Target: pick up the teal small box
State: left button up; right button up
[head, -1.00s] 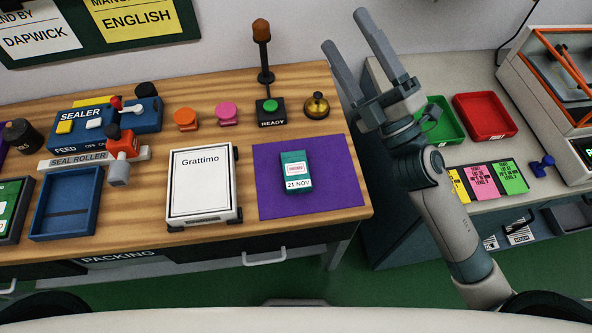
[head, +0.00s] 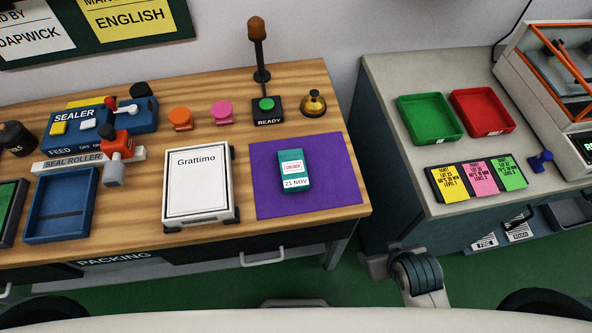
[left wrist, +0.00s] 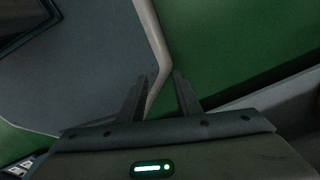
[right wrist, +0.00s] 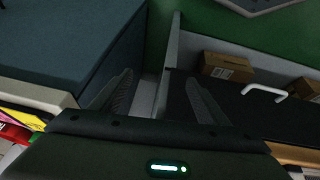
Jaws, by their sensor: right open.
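The teal small box (head: 294,170) lies on the purple mat (head: 334,190) on the wooden bench in the head view, with a white "21 NOV" label at its near end. Nothing is touching it from above. My right gripper (right wrist: 160,78) is open and empty in the right wrist view, beside the bench and away from the box. In the head view only part of my right arm shows low at the right, and its fingers cannot be made out. My left gripper (left wrist: 158,78) is empty with fingers apart in the left wrist view. Neither wrist view shows the box.
A white Grattimo box (head: 198,187) stands left of the mat. Behind the mat are the ready lamp's base (head: 268,110) and a brass bell (head: 313,103). A side counter (head: 390,72) with green (head: 432,117) and red (head: 483,110) trays stands right, across a floor gap.

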jog(key=s+a+f+b, duration=0.1)
jog(key=s+f+b, duration=0.15)
jog(key=f, duration=1.25)
jog(key=s+a+f+b, duration=0.1)
jog(key=f+b, duration=0.2)
jog(key=f, duration=1.2)
pick_arm(q)
jog(key=w+d+f+t+b, duration=0.1)
jog(key=w+d+f, duration=0.1)
jog(key=w, duration=0.4)
jog(key=w+d+f+t+h+b, duration=0.1)
jog(key=w+d+f+t+b, duration=0.1)
jog(key=w, duration=0.4)
jog(key=shift+w+d, duration=0.15)
jog(key=shift+d, duration=0.35)
pick_arm(e)
jog(key=s+f, duration=0.3)
jog(key=f, duration=0.4)
jog(key=s+f+y, duration=0.1)
jog(key=s+f, duration=0.3)
jog(key=f, duration=0.4)
jog(key=shift+s, duration=0.2)
jog(key=shift+a+r, duration=0.1)
